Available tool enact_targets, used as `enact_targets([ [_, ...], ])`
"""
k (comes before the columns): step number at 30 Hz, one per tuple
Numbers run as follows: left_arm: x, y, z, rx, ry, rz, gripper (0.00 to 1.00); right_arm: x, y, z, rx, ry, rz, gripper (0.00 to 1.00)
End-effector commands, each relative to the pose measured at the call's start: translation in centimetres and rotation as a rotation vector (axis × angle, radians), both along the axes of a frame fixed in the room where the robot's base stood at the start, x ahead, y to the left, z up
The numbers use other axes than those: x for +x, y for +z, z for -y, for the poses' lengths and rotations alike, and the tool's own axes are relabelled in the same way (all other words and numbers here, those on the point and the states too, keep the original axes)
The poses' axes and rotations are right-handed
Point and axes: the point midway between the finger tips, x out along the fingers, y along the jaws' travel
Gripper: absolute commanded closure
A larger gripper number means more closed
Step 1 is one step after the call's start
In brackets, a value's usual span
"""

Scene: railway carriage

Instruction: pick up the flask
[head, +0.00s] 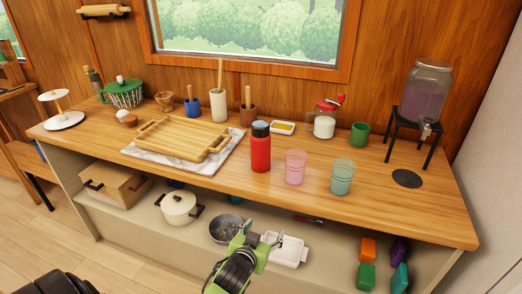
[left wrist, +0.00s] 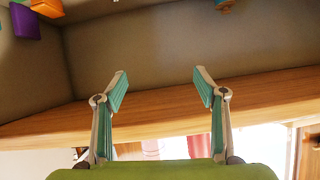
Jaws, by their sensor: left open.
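The flask (head: 261,150) is a red bottle with a grey-blue lid. It stands upright on the wooden counter, right of the marble board and left of a pink tumbler. My left gripper (head: 262,236) is low in front of the counter, below the countertop edge and apart from the flask. In the left wrist view my left gripper (left wrist: 161,86) has its two fingers spread with nothing between them. Beyond them is the counter's wooden edge. Pinkish shapes past that edge are partly hidden, and I cannot tell whether the flask is among them. My right gripper is not in view.
On the counter (head: 400,215), the pink tumbler (head: 295,168) and a teal tumbler (head: 341,177) stand right of the flask. A wooden tray (head: 178,141) lies to its left. A red-lidded jar (head: 324,124) stands behind. The lower shelf holds a colander (head: 226,229) and a white dish (head: 287,252).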

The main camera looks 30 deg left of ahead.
Motion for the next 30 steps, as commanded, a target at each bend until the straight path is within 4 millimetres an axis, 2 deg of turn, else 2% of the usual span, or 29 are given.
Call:
enact_targets([
  [1,0.4,3.7,-0.9,0.006,0.025,0.064,0.35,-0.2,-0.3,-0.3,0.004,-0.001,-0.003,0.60],
  [3,0.5,7.7,-1.9,0.012,0.055,0.130,0.35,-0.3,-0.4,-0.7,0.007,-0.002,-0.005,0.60],
  [5,0.3,10.5,-2.6,0.016,0.076,0.175,0.35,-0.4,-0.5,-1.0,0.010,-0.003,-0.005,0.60],
  [6,0.9,12.4,-3.3,0.023,0.092,0.231,0.35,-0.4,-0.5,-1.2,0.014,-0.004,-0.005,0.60],
  [9,2.1,16.6,-4.7,0.034,0.116,0.360,0.35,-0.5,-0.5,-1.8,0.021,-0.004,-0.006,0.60],
  [12,2.6,19.1,-5.5,0.044,0.127,0.437,0.35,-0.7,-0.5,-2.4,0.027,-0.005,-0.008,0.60],
  [16,3.9,20.3,-6.2,0.051,0.130,0.468,0.35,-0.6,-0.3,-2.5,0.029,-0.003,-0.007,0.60],
  [24,8.7,20.2,-8.1,0.050,0.129,0.466,0.35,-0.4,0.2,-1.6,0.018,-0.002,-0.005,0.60],
  [30,10.5,20.0,-8.8,0.050,0.129,0.464,0.35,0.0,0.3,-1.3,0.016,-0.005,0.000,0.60],
])
